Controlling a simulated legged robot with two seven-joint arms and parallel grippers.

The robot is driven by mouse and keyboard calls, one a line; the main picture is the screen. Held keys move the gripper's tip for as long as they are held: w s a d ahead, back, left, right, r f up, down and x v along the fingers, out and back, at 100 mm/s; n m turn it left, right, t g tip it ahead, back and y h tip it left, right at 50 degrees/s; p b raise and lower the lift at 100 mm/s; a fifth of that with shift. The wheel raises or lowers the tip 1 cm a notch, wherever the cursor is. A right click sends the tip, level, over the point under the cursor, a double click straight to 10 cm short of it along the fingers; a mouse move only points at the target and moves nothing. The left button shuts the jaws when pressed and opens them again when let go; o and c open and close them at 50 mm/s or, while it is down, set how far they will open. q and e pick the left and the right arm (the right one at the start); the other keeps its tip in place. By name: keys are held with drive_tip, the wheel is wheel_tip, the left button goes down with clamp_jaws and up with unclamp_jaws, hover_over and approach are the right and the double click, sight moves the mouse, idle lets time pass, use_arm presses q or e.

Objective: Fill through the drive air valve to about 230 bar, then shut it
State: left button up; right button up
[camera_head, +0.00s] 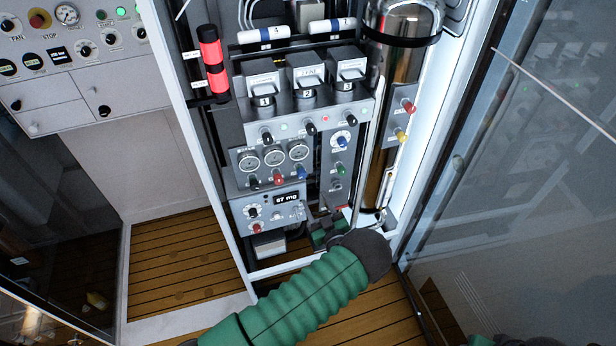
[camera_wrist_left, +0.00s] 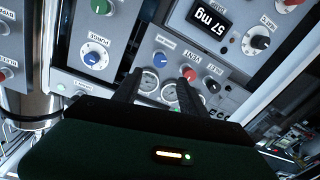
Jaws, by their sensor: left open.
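My left gripper (camera_head: 325,232) is open, low in front of the panel, right of the display module. In the left wrist view, which is upside down, its two dark fingers (camera_wrist_left: 158,78) reach toward a row of small knobs below round gauges (camera_head: 273,157). That row has a black knob (camera_head: 254,181), a red knob (camera_head: 278,176) and a blue knob (camera_head: 301,172). The blue knob (camera_wrist_left: 159,59) shows between the fingers, the red knob (camera_wrist_left: 188,73) near the right finger. Nothing is visibly gripped. I cannot read for certain which knob is the drive air valve, nor the gauge needles.
A display module (camera_head: 270,210) sits below the gauges. A side strip carries a blue dial (camera_head: 342,141) and a green knob (camera_head: 340,168). A shiny cylinder (camera_head: 393,100) stands to the right, beside the white cabinet frame (camera_head: 418,160). A glass door (camera_head: 530,180) is further right.

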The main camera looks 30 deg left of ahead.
sight(303, 177)
use_arm(q)
drive_tip(key=b+x, duration=0.2)
drive_tip(key=x, duration=0.8)
drive_tip(key=shift+f, duration=0.15)
drive_tip(key=shift+w+a+r, duration=0.2)
drive_tip(key=shift+w+r, duration=0.05)
drive_tip(key=shift+w, duration=0.2)
drive_tip(key=shift+a, duration=0.25)
drive_tip(key=shift+c, duration=0.4)
drive_tip(key=shift+a+f, duration=0.15)
drive_tip(key=shift+a, duration=0.05)
drive_tip(key=c, duration=0.5)
drive_tip(key=shift+d, duration=0.15)
clamp_jaws()
